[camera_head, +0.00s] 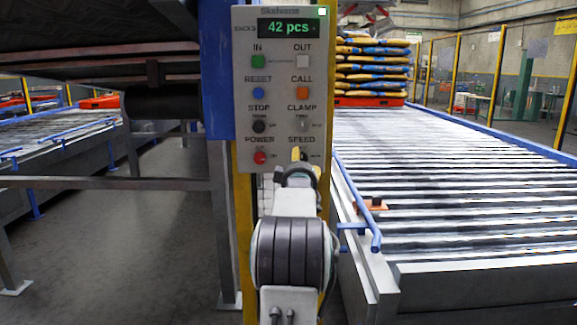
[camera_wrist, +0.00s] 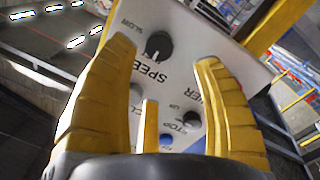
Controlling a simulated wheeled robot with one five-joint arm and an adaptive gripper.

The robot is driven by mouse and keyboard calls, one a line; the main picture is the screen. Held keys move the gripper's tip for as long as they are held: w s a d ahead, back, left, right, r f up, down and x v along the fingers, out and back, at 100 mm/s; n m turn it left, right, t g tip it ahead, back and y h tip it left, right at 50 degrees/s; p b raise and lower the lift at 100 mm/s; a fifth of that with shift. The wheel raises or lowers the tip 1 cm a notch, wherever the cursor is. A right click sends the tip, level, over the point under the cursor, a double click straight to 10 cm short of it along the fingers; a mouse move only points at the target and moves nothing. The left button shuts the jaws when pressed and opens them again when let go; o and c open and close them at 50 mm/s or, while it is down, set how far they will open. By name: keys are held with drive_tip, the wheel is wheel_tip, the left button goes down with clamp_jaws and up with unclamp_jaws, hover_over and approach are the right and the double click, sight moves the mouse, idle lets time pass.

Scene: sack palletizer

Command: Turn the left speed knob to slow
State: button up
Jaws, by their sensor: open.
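The control panel (camera_head: 281,90) is a grey upright box with a lit display reading 42 pcs. The speed knob (camera_wrist: 157,46) is round and black with a pale pointer mark, and shows in the wrist view beside the SPEED lettering. A SLOW label (camera_wrist: 122,29) is at its upper left. In the head view my gripper hides the knob below the SPEED label (camera_head: 301,140). My gripper (camera_head: 298,157) is in front of the panel's lower right. In the wrist view its yellow fingers (camera_wrist: 165,64) are spread and empty, with the knob beyond and between their tips.
Another conveyor (camera_head: 60,145) is at the left.

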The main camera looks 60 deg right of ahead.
sight(301, 159)
drive_tip(key=shift+b+x, duration=0.65)
drive_tip(key=shift+x, duration=1.45)
drive_tip(key=shift+w+d, duration=0.3)
drive_tip(key=shift+d, duration=0.2)
drive_tip(key=shift+w+d+p, duration=0.3)
drive_tip(key=shift+w+d, duration=0.05)
drive_tip(key=shift+d, duration=0.25)
drive_tip(key=shift+o, duration=0.2)
